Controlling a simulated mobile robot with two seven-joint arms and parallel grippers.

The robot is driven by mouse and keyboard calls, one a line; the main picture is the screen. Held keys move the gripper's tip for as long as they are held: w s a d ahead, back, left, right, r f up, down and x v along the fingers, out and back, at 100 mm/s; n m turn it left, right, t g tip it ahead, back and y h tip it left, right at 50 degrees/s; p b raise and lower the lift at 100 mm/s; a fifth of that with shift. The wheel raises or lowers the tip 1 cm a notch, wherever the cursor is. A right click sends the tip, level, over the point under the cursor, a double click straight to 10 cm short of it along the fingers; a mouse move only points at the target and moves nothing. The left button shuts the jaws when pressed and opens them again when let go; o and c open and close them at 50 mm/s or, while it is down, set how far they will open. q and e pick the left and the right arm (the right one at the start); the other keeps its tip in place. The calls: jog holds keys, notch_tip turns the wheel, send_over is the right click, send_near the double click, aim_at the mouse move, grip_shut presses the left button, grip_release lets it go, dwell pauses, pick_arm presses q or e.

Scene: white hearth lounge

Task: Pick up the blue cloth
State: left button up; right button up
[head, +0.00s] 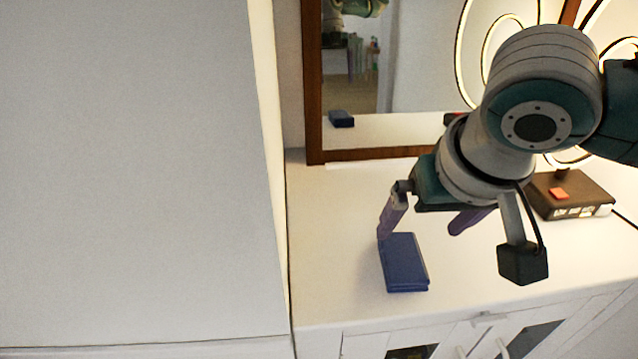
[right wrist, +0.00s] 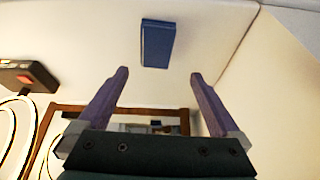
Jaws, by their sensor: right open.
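The blue cloth (head: 404,263) lies as a folded, flat block on the white cabinet top, near its front edge, in the head view. In the right wrist view the blue cloth (right wrist: 157,44) sits beyond the fingertips, roughly centred between them. My right gripper (head: 420,232) is open and empty, its purple fingers above and behind the cloth. The open fingers also show in the right wrist view (right wrist: 159,72), apart from the cloth. My left gripper is not in view.
A dark box (head: 569,194) with a red item on it stands at the right, beside lit ring lamps. A wood-framed mirror (head: 313,90) leans at the back. A tall white surface (head: 130,180) fills the left. The cabinet top around the cloth is clear.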

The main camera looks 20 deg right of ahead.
jog(key=b, duration=0.1)
send_over(405, 257)
jog(key=s, duration=0.1)
jog(key=f, duration=0.5)
jog(key=shift+s+a, duration=0.15)
jog(key=shift+a, duration=0.2)
jog(key=b+x, duration=0.1)
jog(key=x, duration=0.1)
jog(key=s+b+x, duration=0.1)
jog(key=x, duration=0.1)
jog(key=shift+w+f, duration=0.15)
jog(key=shift+f, duration=0.35)
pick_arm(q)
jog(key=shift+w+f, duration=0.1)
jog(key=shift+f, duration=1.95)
pick_arm(e)
jog(key=shift+w+d+f, duration=0.1)
jog(key=shift+w+f, duration=0.15)
jog(key=shift+f, duration=0.1)
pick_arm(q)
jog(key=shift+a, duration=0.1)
pick_arm(e)
jog(key=shift+f, duration=0.25)
jog(key=shift+c, duration=0.2)
jog(key=c, duration=1.2)
